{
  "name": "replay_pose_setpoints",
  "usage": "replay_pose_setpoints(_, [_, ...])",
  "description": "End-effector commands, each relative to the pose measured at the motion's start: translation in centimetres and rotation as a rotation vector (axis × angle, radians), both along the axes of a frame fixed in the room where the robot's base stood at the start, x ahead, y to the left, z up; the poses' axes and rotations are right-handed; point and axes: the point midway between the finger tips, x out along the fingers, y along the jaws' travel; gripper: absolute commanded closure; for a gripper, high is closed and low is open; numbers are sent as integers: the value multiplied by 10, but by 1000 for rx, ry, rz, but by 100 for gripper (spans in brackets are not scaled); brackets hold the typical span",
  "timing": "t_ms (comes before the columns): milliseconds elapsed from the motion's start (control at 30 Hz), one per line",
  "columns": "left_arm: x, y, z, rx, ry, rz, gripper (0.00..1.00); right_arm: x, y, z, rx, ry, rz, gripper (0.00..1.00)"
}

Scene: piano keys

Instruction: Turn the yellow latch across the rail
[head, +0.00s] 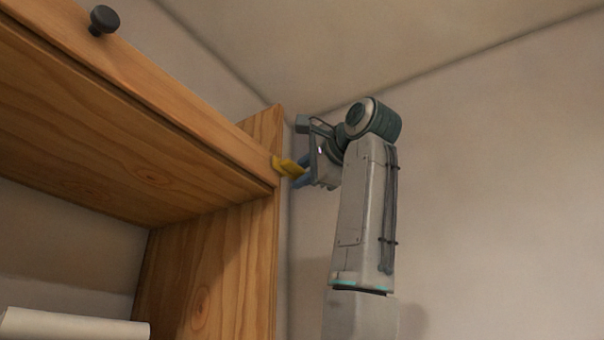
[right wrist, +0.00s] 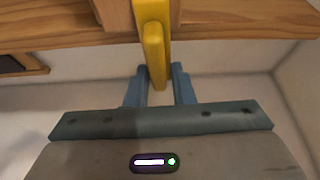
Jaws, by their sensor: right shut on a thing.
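The yellow latch (head: 288,166) sits at the right end of the wooden rail (head: 185,115), by the upright side panel, and sticks out to the right past the wood. In the right wrist view the latch (right wrist: 155,45) runs down from the wood between my blue fingertips. My right gripper (head: 302,176) is shut on the latch's outer end; the right wrist view also shows its fingers (right wrist: 159,88) on both sides of the latch. My left gripper is in neither view.
A dark round knob (head: 103,20) stands on the wooden front at the upper left. The wooden side panel (head: 240,260) drops below the rail. A white object (head: 70,325) lies at the lower left. Bare wall is to the right of my arm.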

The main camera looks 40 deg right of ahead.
Motion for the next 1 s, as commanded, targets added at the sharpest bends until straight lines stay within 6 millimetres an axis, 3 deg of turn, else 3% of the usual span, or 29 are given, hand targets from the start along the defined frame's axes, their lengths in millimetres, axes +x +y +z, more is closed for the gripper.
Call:
replay_pose_setpoints(667, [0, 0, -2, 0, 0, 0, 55, 0, 0, -2, 62, 27, 1, 100])
replay_pose_setpoints(700, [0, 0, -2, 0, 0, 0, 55, 0, 0, -2, 62, 27, 1, 76])
replay_pose_setpoints(767, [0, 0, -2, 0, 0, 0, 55, 0, 0, -2, 62, 27, 1, 66])
replay_pose_setpoints(1000, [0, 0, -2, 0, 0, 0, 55, 0, 0, -2, 61, 26, 1, 66])
